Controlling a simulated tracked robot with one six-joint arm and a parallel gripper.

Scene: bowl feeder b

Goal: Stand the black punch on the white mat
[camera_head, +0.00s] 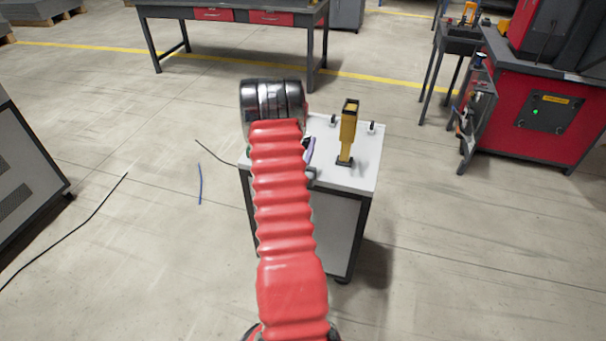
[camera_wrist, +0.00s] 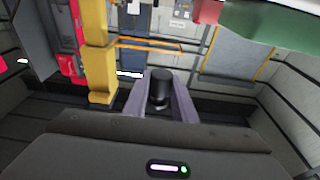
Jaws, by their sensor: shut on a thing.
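My gripper (camera_wrist: 161,78) has two grey-purple fingers, closed on a dark round-topped black thing, taken as the black punch (camera_wrist: 159,90). The punch stands out between the fingers in the wrist view, and its lower end is hidden. In the head view my red-sleeved arm covers most of the gripper, and only a purple finger (camera_head: 310,150) shows over the small white-topped cabinet (camera_head: 357,181). The punch is hidden there. I cannot make out a separate white mat on the white top.
A tall yellow-and-black tool (camera_head: 347,135) stands on the cabinet right of my gripper; yellow parts (camera_wrist: 101,60) show close by in the wrist view. Small black fittings (camera_head: 371,127) sit at the cabinet's back edge. A workbench (camera_head: 230,8) and red machine (camera_head: 535,120) stand farther off.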

